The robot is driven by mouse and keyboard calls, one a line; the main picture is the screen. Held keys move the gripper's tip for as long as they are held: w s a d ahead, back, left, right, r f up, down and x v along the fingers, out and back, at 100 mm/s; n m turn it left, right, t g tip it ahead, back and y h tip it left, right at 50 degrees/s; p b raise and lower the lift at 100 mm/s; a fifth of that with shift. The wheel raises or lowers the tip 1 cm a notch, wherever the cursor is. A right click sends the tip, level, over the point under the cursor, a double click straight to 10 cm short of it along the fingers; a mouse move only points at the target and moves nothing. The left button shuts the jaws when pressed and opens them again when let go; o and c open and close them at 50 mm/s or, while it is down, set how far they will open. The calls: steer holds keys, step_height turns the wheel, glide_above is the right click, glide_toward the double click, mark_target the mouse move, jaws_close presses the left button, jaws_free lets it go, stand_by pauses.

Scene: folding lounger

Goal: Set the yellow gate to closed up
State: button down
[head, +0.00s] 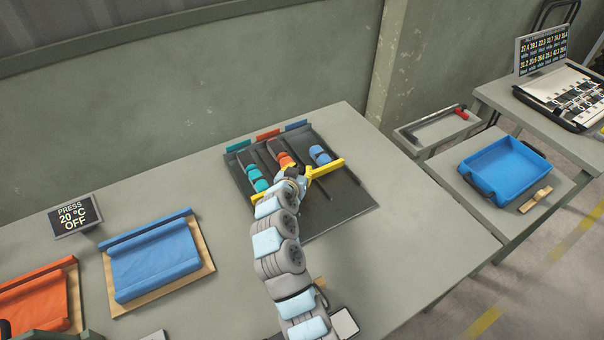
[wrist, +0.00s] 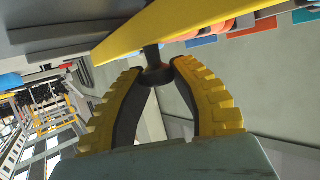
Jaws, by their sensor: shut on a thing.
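The yellow gate (head: 327,169) is a long bar lying across the lanes of the dark sorting tray (head: 345,195), in front of the coloured rolls. Its middle is hidden behind my arm in the head view. In the wrist view the gate (wrist: 185,22) runs across the top, with a dark knob (wrist: 151,57) hanging from it. My gripper (head: 292,174) is at the gate. In the wrist view my gripper (wrist: 155,76) has its yellow ribbed fingers closed around the knob.
Teal (head: 252,174), red (head: 279,153) and blue (head: 319,154) rolls lie in the tray lanes behind the gate. A blue folded pad (head: 155,260) and an orange one (head: 35,300) lie to the left. A blue bin (head: 503,170) stands right. The bench right of the tray is clear.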

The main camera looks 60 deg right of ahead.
steer(key=c, duration=0.9)
jaws_free()
steer(key=shift+o, duration=0.2)
steer(key=shift+a, duration=0.1)
steer(key=v, duration=1.2)
steer(key=shift+r, duration=0.1)
